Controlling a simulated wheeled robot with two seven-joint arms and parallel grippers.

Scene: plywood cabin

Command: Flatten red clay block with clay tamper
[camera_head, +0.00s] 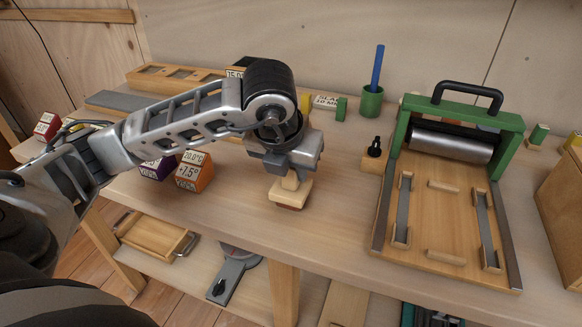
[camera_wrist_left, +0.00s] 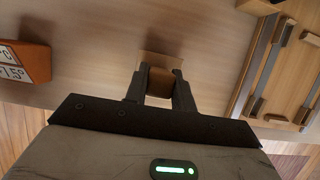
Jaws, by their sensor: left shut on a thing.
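My left gripper (camera_head: 289,172) reaches in from the left and points down over the table. It is shut on the handle of the wooden clay tamper (camera_head: 291,192), which stands upright with its flat base down. A thin red edge, the red clay block (camera_head: 290,208), shows beneath the tamper base near the table surface. The rest of the clay is hidden by the tamper. In the left wrist view the tamper (camera_wrist_left: 160,62) sits between the two fingers (camera_wrist_left: 160,85), and no red shows there. My right gripper is not in view.
Orange (camera_head: 194,172) and purple (camera_head: 158,168) labelled cubes stand left of the tamper. A green-framed roller press (camera_head: 450,210) stands right. A small wooden block with a black knob (camera_head: 374,155) and a green cup (camera_head: 371,102) are behind. The table (camera_head: 325,225) is clear between.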

